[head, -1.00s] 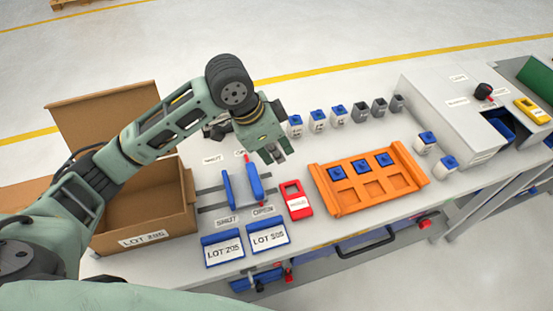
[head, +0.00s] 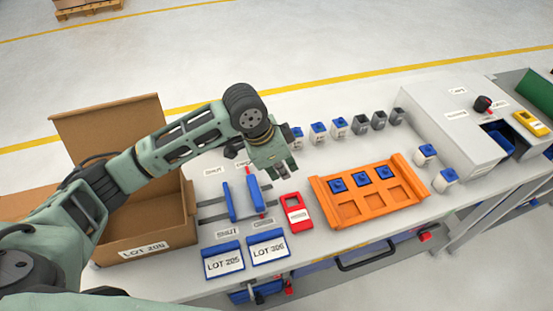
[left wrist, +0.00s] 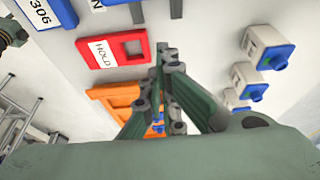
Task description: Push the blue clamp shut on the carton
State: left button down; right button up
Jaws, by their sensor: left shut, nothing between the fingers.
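The blue clamp (head: 231,203) stands on grey rails between SHUT labels on its left and OPEN labels on its right. Its two upright blue plates are apart; I cannot make out what is between them. The open brown cardboard carton (head: 150,232), marked LOT, stands to the left of the clamp. My left gripper (head: 284,169) is shut and empty, above the bench to the right of the clamp, behind the red HOLD frame. Its closed fingers (left wrist: 171,60) point toward the bench in the left wrist view. My right gripper is not in view.
The red HOLD frame (head: 297,212) lies right of the clamp; it also shows in the left wrist view (left wrist: 106,50). An orange tray (head: 345,213) holds blue-topped pieces. Several small containers (head: 339,127) line the back. Two blue-edged lot cards (head: 268,249) lie in front.

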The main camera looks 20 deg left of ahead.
pick_arm(q)
jog(key=x, duration=0.3)
jog(key=shift+f+p, duration=0.1)
jog(key=shift+p, duration=0.25)
jog(key=s+a, duration=0.1)
jog(key=s+a+p, duration=0.1)
jog(key=a, duration=0.1)
jog(key=shift+s+a, duration=0.15)
jog(key=shift+a, duration=0.05)
jog(key=shift+d, duration=0.1)
